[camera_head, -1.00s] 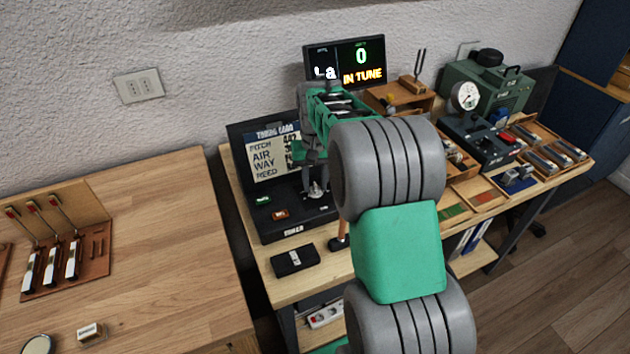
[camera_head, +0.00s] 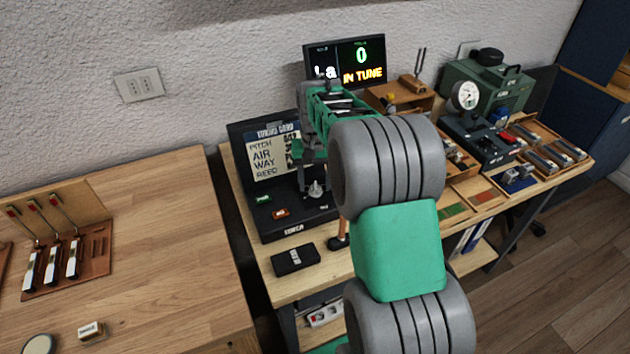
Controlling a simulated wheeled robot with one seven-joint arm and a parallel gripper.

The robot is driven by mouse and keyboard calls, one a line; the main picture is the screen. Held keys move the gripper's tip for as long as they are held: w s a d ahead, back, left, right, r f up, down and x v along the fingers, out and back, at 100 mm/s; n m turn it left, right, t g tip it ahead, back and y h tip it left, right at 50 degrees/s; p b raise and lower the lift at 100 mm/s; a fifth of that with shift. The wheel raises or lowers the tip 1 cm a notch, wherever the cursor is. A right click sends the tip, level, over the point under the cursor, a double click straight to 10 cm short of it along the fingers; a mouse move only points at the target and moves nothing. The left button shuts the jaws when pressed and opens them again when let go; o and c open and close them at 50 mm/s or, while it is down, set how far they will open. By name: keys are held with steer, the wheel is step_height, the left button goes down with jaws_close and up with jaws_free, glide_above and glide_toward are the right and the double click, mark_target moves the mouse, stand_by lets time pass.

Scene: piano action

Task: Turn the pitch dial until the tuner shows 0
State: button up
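The tuner screen (camera_head: 344,62) on the wall side of the bench shows a green 0 and "IN TUNE" in orange; its left part is partly covered by my arm. The black tuner case (camera_head: 270,226) stands open on the bench, with a card in its lid. A small grey pitch dial (camera_head: 316,189) sits on the case's panel. My gripper (camera_head: 306,178) points down at the dial, beside or just above it. It is small and partly hidden by my arm; I cannot tell whether its fingers touch the dial or are open.
A black box (camera_head: 295,259) lies in front of the case. Green (camera_head: 263,199) and red (camera_head: 280,214) buttons are on its panel. A tuning fork (camera_head: 418,70), a green machine with a gauge (camera_head: 486,88) and trays fill the right side. A wooden table (camera_head: 130,250) stands at left.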

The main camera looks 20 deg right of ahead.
mark_target(315, 184)
step_height(315, 184, up, 8)
steer(key=shift+f, duration=0.1)
stand_by(0.4)
steer(key=shift+s+a+r, duration=0.2)
steer(key=shift+s+a, duration=0.05)
steer(key=s+a+f+n+t, duration=0.1)
steer(key=s+a+n, duration=0.1)
steer(key=s+a, duration=0.3)
steer(key=s+a+f+n+t, duration=0.2)
steer(key=s+a, duration=0.3)
steer(key=s, duration=0.9)
steer(key=shift+a+f, duration=0.3)
steer(key=shift+a, duration=0.05)
stand_by(3.5)
